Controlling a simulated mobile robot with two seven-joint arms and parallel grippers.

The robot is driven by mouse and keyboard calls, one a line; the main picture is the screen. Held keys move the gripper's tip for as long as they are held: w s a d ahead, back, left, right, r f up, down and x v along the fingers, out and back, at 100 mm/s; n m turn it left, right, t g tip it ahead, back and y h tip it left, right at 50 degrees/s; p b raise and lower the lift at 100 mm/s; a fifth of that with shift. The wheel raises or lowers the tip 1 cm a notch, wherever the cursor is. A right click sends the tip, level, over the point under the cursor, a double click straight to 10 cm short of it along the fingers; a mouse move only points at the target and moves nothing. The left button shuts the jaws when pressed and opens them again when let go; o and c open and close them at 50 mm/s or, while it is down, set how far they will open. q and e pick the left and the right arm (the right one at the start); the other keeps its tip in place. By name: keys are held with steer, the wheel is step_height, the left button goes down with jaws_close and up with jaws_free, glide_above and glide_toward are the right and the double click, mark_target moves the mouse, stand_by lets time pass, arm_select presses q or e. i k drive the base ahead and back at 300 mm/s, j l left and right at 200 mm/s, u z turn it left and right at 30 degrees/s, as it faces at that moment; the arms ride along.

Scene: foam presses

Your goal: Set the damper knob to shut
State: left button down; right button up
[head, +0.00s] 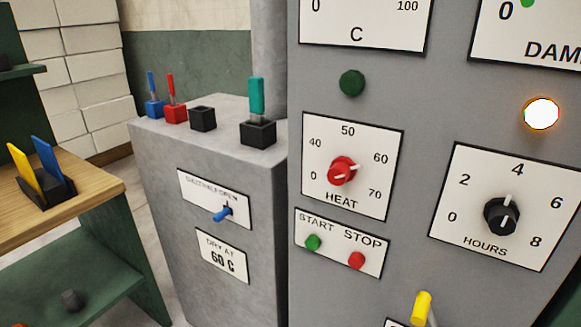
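No knob that I can read as the damper knob shows. A white plate lettered "DAM" (535,52), cut off by the right edge, sits at the top right of the grey panel, with a 0 and part of a green mark. A yellow handle (421,308) stands upright at the bottom edge; the plate by it is cut off, so I cannot read its label. A red HEAT knob (342,171) and a black HOURS knob (501,216), its white line pointing up near 4, are on the panel. Neither gripper is in view.
A green START button (313,242) and a red STOP button (356,260) sit below the HEAT dial. A lamp (541,113) glows white. A grey cabinet (160,200) with a small blue lever (222,213) stands left; a wooden bench (90,190) is further left.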

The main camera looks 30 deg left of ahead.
mark_target(219, 217)
steer(key=u, duration=1.35)
